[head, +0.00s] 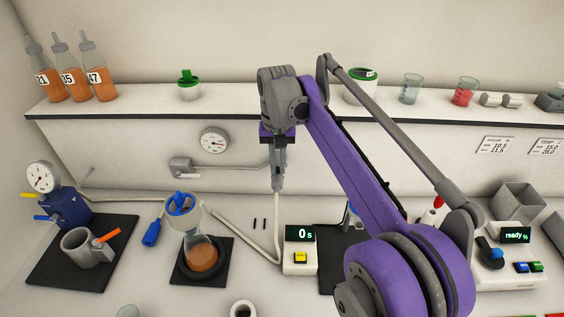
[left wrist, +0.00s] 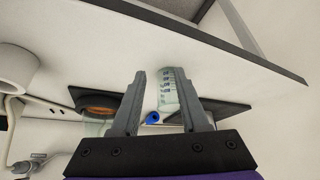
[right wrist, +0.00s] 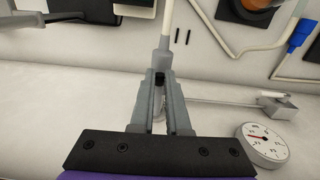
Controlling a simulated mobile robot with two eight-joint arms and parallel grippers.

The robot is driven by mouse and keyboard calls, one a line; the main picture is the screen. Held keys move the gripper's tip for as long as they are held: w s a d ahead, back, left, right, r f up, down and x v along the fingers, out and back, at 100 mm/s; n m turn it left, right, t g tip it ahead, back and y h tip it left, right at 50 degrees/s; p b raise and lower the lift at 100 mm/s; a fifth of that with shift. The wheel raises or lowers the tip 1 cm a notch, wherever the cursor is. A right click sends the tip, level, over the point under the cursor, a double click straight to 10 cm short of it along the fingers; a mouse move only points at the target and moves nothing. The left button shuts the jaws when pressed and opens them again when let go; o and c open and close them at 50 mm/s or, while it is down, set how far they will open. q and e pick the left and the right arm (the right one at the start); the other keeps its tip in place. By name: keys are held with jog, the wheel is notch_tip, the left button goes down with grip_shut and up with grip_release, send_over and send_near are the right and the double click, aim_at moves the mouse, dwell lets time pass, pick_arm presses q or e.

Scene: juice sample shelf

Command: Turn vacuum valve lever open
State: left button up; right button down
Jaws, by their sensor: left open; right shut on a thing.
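On the left stands a blue unit (head: 70,208) with a gauge (head: 41,178), a yellow lever (head: 27,195) and a blue lever (head: 40,217). Beside it a grey cylinder (head: 76,248) carries an orange lever (head: 107,236). I cannot tell for sure which is the vacuum valve lever. My right gripper (head: 278,162) is far to the right of them, in front of the wall. It is shut on a slim grey piece with a pale tip (right wrist: 164,35). My left gripper (left wrist: 160,95) is open; a clear graduated beaker (left wrist: 170,88) shows between its fingers, apparently beyond them.
A flask of orange liquid (head: 203,256) with a blue-topped funnel stands on a dark mat, hoses beside it. A wall gauge (head: 215,140) and pipe lie behind my right gripper. A timer (head: 299,255) stands below it. Bottles (head: 103,85) line the shelf.

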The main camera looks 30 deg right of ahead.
aim_at(277, 171)
pick_arm(q)
jog(key=shift+r, duration=0.1)
pick_arm(e)
jog(key=shift+w+a+m, duration=0.1)
jog(key=shift+m, duration=0.2)
jog(key=c, duration=0.9)
grip_release()
pick_arm(q)
jog(key=shift+w+r+p, duration=0.4)
jog(key=shift+r+p, duration=0.1)
jog(key=shift+r, duration=0.2)
pick_arm(e)
notch_tip(277, 171, up, 8)
jog(key=shift+f, duration=0.2)
